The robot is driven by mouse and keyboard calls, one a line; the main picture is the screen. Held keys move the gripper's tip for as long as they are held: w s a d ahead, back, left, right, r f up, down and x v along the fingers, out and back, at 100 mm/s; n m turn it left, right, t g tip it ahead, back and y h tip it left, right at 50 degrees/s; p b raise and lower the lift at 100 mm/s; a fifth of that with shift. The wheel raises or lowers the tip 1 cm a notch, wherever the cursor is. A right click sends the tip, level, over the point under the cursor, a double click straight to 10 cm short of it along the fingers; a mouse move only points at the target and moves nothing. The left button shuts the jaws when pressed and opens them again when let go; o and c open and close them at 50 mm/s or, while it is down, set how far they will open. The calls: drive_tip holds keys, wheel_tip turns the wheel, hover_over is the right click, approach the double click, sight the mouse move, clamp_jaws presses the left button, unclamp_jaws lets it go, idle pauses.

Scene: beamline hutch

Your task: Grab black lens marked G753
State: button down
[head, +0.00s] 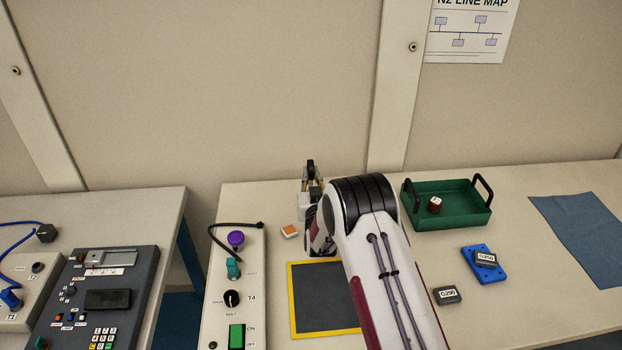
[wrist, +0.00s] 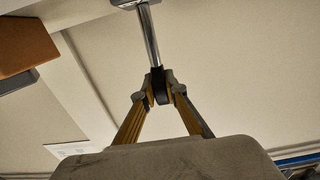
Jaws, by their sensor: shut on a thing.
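My gripper (head: 311,183) is raised at the back edge of the bench, left of my arm. In the wrist view my gripper (wrist: 160,92) has its yellow fingers closed on a small black piece (wrist: 158,86) with a silver rod running up from it. I cannot read any mark on this piece, so I cannot tell whether it is the lens G753. Two dark blocks with white labels are on the right: one (head: 446,295) on the bench, its label seemingly G290, and one (head: 485,259) on a blue plate, its label hard to read.
A green tray (head: 447,216) with black handles holds a small brown-and-white block (head: 435,205). A yellow-framed dark mat (head: 292,303) lies partly behind my arm. A control panel (head: 232,298) stands left, an orange-topped block (head: 289,231) near it. A blue cloth (head: 585,235) lies right.

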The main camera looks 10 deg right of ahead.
drive_tip(key=shift+r, duration=4.8)
